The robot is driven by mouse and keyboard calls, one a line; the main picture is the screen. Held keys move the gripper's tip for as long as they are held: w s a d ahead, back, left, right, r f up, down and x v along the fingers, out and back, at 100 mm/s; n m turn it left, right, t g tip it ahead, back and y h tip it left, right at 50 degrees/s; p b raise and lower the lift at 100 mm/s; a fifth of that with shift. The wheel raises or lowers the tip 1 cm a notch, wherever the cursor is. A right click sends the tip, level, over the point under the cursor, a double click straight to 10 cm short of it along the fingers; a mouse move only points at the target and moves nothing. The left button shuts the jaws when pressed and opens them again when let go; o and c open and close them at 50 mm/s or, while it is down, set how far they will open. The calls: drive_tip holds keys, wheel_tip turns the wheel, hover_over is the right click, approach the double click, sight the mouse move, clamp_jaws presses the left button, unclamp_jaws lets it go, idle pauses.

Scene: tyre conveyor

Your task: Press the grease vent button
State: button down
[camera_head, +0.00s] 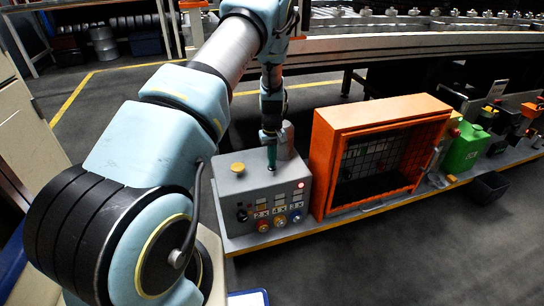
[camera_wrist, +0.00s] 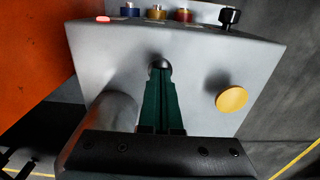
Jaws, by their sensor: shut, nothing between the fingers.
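A grey control box (camera_head: 238,190) stands on a low platform in the head view, and its top fills the middle of the wrist view (camera_wrist: 205,60). My gripper (camera_head: 271,168) points down at this top with its green fingers together and nothing between them. In the wrist view the fingertips (camera_wrist: 160,78) meet or overlap a dark round button or opening (camera_wrist: 160,66); I cannot tell whether they touch it. A yellow round button (camera_head: 238,168) sits apart from the fingers, also in the wrist view (camera_wrist: 232,99). No readable label shows which is the grease vent button.
A grey cylinder (camera_wrist: 112,112) stands close beside the fingers. The box front has a lit red lamp (camera_head: 300,185), knobs and coloured buttons. An orange open-front cabinet (camera_head: 320,165) stands right of the box, with a green can (camera_head: 464,150) beyond.

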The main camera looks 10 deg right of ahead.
drive_tip(key=shift+f+b, duration=0.45)
drive_tip(key=shift+f, duration=0.5)
drive_tip(key=shift+s, duration=0.1)
wheel_tip(320, 180, up, 14)
drive_tip(key=p, duration=0.3)
drive_tip(key=shift+r, duration=0.25)
